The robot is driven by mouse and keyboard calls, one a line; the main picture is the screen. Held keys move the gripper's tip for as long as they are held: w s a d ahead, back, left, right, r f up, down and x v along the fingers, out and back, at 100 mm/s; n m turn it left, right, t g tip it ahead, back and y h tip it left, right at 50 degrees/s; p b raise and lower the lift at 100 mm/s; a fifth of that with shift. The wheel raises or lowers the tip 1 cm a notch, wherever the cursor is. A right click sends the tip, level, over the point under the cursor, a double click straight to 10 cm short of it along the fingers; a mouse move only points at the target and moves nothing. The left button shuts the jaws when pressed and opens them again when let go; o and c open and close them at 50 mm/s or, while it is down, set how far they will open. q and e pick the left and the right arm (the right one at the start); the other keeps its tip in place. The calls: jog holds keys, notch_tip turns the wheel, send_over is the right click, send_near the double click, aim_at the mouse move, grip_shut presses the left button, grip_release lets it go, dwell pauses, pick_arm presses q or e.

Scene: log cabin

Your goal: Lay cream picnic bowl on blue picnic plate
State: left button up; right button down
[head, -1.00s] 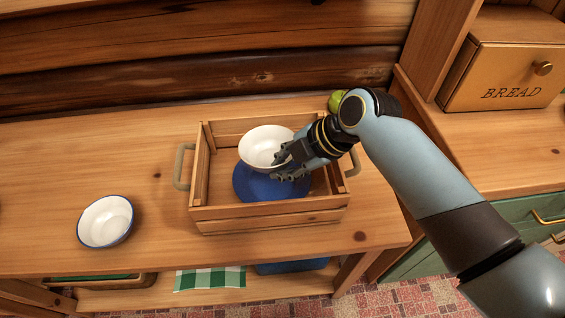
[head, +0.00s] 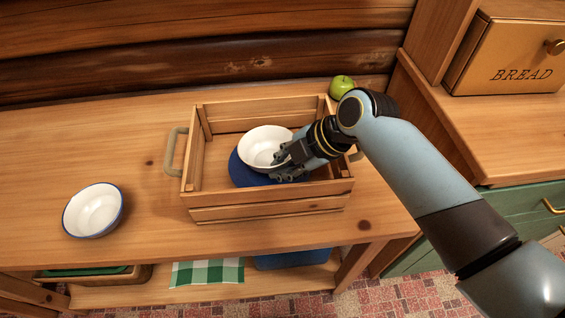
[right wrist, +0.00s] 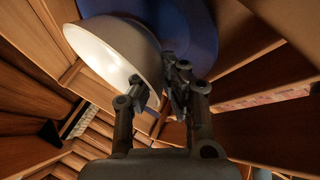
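The cream picnic bowl (head: 265,149) is upright inside the wooden crate, over the blue picnic plate (head: 239,172). Whether it touches the plate or hangs slightly above it, I cannot tell. My right gripper (head: 284,167) is shut on the bowl's right side wall. In the right wrist view the bowl (right wrist: 118,50) sits between the fingers (right wrist: 155,95), with the blue plate (right wrist: 195,22) behind it. The plate lies on the crate's floor, partly hidden by the bowl and gripper. My left gripper is not in view.
The crate (head: 270,203) has raised walls and side handles around the plate. A white bowl with a blue rim (head: 93,210) stands on the table at left. A green apple (head: 342,84) lies behind the crate's right end. A bread box (head: 508,60) stands at right.

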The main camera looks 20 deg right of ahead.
jog(key=c, duration=1.4)
grip_release()
jog(key=v, duration=1.2)
jog(key=shift+w, duration=0.1)
